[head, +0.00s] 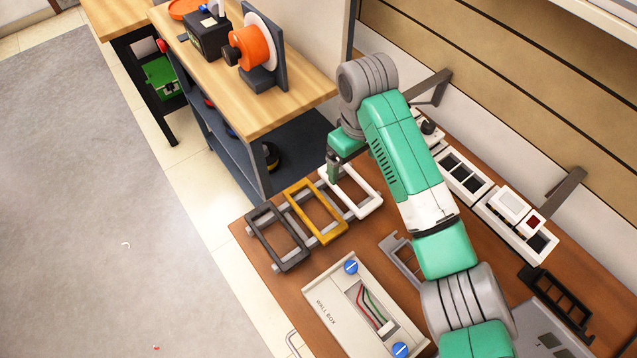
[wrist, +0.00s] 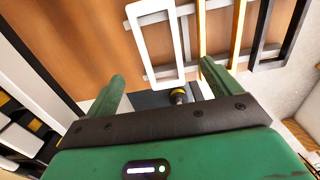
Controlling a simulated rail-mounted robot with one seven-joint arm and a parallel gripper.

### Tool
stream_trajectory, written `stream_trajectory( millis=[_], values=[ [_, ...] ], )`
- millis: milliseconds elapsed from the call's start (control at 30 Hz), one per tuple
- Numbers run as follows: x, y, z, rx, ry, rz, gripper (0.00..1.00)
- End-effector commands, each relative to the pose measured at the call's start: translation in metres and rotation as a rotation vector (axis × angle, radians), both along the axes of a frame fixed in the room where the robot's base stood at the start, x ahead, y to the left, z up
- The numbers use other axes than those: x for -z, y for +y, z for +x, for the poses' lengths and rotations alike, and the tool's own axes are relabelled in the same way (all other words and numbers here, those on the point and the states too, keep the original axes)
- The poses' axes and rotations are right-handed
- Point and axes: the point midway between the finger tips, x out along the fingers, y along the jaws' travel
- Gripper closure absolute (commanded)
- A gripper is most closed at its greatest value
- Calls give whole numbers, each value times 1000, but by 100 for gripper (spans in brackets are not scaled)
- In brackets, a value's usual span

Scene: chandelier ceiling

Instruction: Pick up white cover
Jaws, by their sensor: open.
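The white cover (head: 368,208) is a rectangular frame on a low grey rack (head: 296,206), at the right end of a row with a yellow frame (head: 328,236) and a dark grey frame (head: 290,262). The white cover also shows in the wrist view (wrist: 140,45), ahead of the fingers. My gripper (head: 333,172) is at the far end of the white cover and hides part of that end in the head view. In the wrist view my gripper (wrist: 160,82) is open, with green fingers apart and nothing held. I cannot tell whether a finger touches the cover.
A beige wall box (head: 322,278) with wires and blue knobs lies at the front of the brown table. A grey bracket (head: 392,246) lies beside it, partly behind my arm. White switch units (head: 462,178) line the wall side. A wooden workbench (head: 290,100) stands close behind the rack.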

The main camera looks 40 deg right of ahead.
Motion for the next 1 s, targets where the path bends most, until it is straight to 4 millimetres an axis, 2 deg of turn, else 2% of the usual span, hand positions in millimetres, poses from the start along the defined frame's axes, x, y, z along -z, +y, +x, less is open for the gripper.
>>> stream_trajectory(
  millis=[167, 367, 600, 833, 867, 1000],
  values=[
    [23, 1, 0, -1, -1, 0, 11],
    [31, 1, 0, -1, -3, 0, 11],
    [73, 1, -4, -1, -4, -1, 11],
    [76, 2, -3, -2, -4, -1, 11],
    [76, 2, -3, -2, -4, -1, 15],
    [75, 2, -3, -2, -4, -1, 42]
  ],
)
